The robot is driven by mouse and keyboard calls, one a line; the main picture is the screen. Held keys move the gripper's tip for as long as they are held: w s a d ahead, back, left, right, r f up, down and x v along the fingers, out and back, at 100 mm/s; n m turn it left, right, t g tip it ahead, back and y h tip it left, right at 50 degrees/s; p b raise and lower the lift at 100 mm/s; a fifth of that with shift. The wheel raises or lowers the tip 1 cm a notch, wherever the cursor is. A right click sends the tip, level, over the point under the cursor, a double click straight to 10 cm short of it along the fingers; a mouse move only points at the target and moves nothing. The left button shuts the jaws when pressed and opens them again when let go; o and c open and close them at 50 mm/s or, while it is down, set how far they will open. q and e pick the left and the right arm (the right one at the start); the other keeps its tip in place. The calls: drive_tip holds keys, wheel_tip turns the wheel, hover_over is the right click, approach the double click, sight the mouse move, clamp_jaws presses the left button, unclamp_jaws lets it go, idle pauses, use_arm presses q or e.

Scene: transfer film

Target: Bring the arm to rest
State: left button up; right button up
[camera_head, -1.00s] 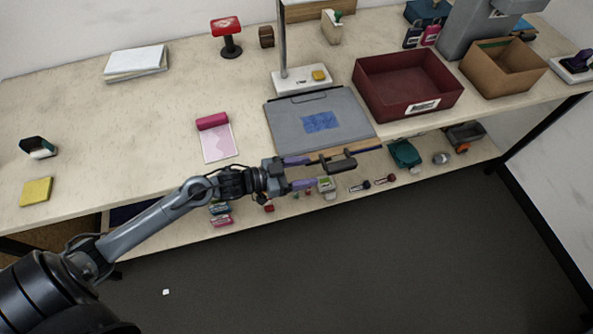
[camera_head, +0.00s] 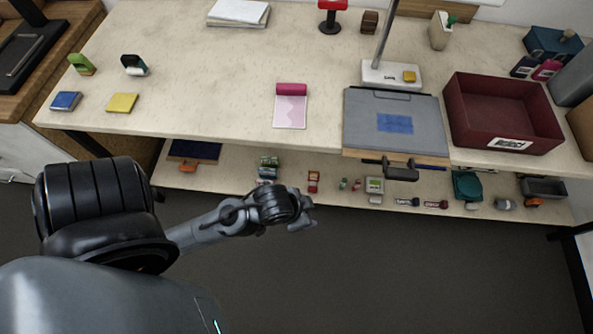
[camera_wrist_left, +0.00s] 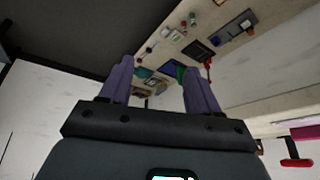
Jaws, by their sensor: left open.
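My left arm comes in from the left in the head view, and its gripper (camera_head: 303,218) hangs in front of the table's front edge, over the dark floor. It is apart from the table and the lower shelf. In the left wrist view its two purple fingers (camera_wrist_left: 157,85) stand apart with nothing between them. In the head view the fingers are small and partly hidden by the wrist. My right gripper is in neither view.
The worktable (camera_head: 200,75) holds a grey board (camera_head: 365,115) with blue film, a pink film roll (camera_head: 291,90) and a dark red bin (camera_head: 500,105). A black clamp (camera_head: 400,174) juts from the front edge. The lower shelf (camera_head: 335,193) carries several small items. The floor (camera_head: 400,270) in front is clear.

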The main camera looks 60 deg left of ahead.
use_arm(q)
drive_tip(key=s, duration=0.1)
drive_tip(key=s+g, duration=0.1)
drive_tip(key=s, duration=0.1)
drive_tip(key=shift+d+r, duration=0.15)
drive_tip(key=shift+d, duration=0.1)
drive_tip(key=shift+r, duration=0.1)
